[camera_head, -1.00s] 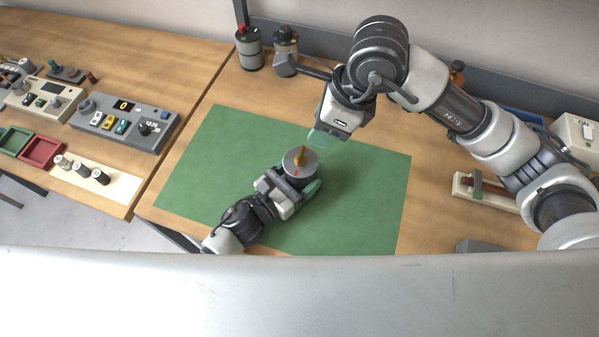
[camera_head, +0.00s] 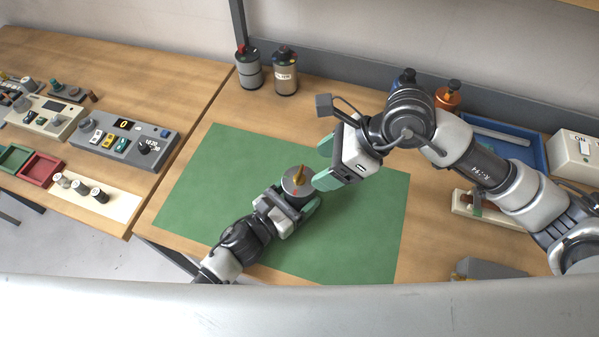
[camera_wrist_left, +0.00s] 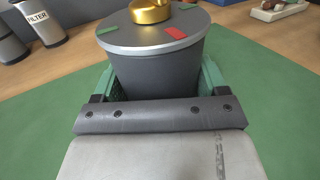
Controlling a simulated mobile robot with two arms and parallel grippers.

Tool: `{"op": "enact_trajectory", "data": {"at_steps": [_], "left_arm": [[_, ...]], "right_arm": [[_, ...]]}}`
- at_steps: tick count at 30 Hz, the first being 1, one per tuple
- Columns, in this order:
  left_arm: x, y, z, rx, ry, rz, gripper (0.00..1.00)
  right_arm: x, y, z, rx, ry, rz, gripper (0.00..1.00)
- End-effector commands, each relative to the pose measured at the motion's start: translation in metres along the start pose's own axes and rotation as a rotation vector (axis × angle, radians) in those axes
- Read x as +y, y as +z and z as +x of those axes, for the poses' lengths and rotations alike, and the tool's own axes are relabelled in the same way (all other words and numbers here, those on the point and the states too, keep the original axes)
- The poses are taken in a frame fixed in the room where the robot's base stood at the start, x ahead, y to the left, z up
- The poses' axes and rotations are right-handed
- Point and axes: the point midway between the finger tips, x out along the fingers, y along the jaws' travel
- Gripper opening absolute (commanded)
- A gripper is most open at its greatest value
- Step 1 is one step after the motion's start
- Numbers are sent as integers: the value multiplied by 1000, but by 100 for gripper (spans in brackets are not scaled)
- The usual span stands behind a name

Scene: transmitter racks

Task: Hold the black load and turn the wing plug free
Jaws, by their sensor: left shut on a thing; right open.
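The load (camera_head: 295,190), a dark grey cylinder with a silver top, stands upright on the green mat (camera_head: 360,235). The brass wing plug (camera_head: 299,175) sits in the middle of its top; it also shows, cut off, in the left wrist view (camera_wrist_left: 150,11). A red mark (camera_wrist_left: 175,32) and green marks are on the top's rim. My left gripper (camera_head: 294,203) is shut on the load, with a green finger on either side in the left wrist view. My right gripper (camera_head: 322,164) is open and empty, just right of the plug and apart from it, fingers pointing left.
Two canisters (camera_head: 248,69) (camera_head: 285,75) stand at the back, one labelled FILTER. The mat's left part is clear.

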Motion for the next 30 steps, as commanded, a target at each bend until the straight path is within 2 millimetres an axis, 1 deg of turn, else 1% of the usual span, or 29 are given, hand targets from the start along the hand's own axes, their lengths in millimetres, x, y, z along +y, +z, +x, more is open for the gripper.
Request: {"op": "enact_trajectory", "data": {"at_steps": [1, 6, 9, 15, 17, 20, 23, 30], "left_arm": [[0, 0, 0, 1, 1, 0, 36], [0, 0, 0, 1, 0, 0, 36], [0, 0, 0, 1, 0, 0, 36], [0, 0, 0, 1, 0, 0, 36], [0, 0, 0, 1, 0, 0, 36], [0, 0, 0, 1, -1, 0, 36], [0, 0, 0, 0, -1, 0, 36], [0, 0, 0, 0, 0, 0, 36]], "right_arm": [[2, -12, 2, -65, 5, 10, 68], [6, -34, -4, -291, -45, 10, 68], [5, -44, -10, -384, -97, 15, 68], [2, -56, -20, -480, -182, 17, 68], [2, -57, -21, -492, -193, 18, 68], [0, -54, -16, -501, -202, 16, 68], [-3, -47, -4, -504, -200, 16, 68], [-12, -23, 38, -503, -200, 16, 68]]}}
